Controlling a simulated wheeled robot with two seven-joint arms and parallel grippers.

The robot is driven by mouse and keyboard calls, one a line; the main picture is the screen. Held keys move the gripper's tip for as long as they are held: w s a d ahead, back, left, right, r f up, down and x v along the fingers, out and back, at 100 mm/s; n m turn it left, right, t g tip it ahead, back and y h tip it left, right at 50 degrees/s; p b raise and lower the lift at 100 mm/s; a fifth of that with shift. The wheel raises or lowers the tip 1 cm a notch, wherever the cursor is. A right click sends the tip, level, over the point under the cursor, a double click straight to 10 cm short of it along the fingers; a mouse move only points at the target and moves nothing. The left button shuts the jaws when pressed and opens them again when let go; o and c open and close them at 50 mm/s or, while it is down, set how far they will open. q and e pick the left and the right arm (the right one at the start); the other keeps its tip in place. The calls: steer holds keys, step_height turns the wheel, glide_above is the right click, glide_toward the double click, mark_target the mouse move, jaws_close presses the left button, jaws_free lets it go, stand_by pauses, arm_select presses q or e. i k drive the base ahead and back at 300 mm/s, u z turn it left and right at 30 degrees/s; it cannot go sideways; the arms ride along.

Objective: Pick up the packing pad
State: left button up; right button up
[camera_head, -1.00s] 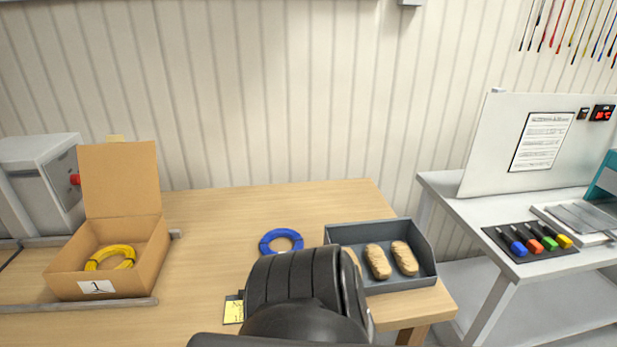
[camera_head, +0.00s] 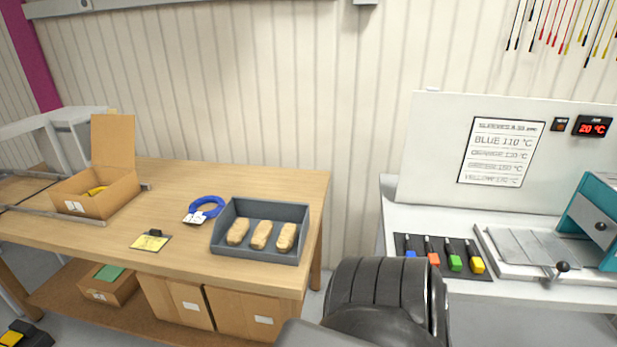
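Three tan, lumpy pieces that look like the packing pads lie side by side in a grey open tray (camera_head: 262,207) on the wooden table. They are the left pad (camera_head: 238,231), the middle pad (camera_head: 261,235) and the right pad (camera_head: 287,237). All three show clearly and nothing touches them from above. A dark, ribbed link of my own arm fills the bottom of the view, right of the tray. Neither of my grippers shows.
A blue cable coil (camera_head: 206,207) with a tag lies left of the tray, near a yellow note (camera_head: 151,241). Boxes sit under the wooden table (camera_head: 190,255). A white bench (camera_head: 450,222) stands right, across a gap.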

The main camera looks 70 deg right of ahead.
mark_target(260, 239)
steer(key=u, duration=0.05)
steer(key=k, duration=0.3)
steer(key=z, duration=2.5)
